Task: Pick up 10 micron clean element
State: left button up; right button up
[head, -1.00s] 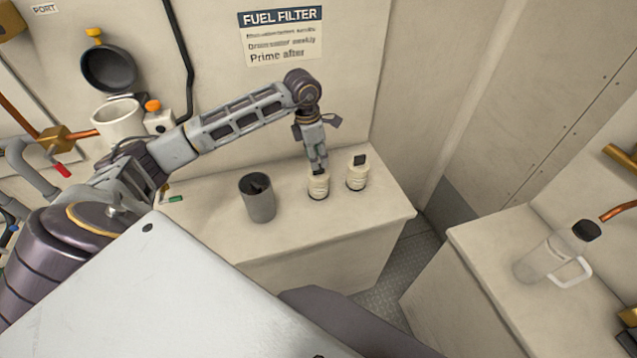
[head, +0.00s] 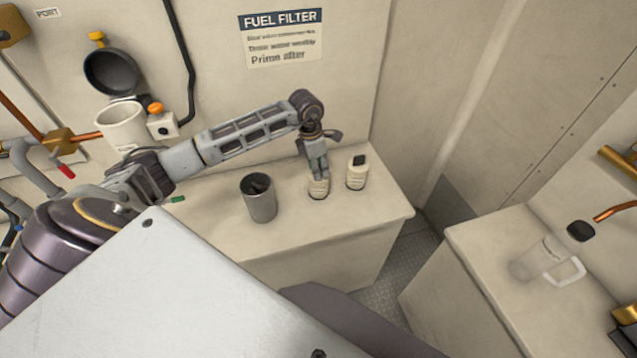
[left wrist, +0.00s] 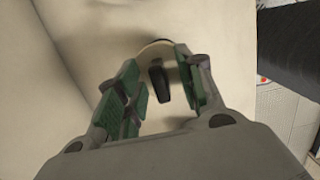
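Two small cream filter elements stand upright on the white bench top. The left one (head: 319,191) is under my left gripper; the right one (head: 357,176) has a dark tab on top. Their labels are too small to read, so I cannot tell which is 10 micron. My left gripper (head: 318,172) points down over the left element, hiding its top. In the left wrist view my gripper (left wrist: 163,85) is open, its green-padded fingers on either side of an element's dark tab (left wrist: 160,82). I cannot tell whether they touch the element. My right gripper is not in view.
A grey canister (head: 261,205) with something dark inside stands left of the elements. A white filter housing (head: 121,128) with its dark lid (head: 110,72) raised is on the back wall. The bench front is clear.

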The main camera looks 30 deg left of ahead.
pick_arm(q)
grip_shut()
jog(key=shift+r, duration=0.2)
dwell(0.3)
jog(key=shift+r+b, duration=1)
jog(key=shift+r, duration=3.85)
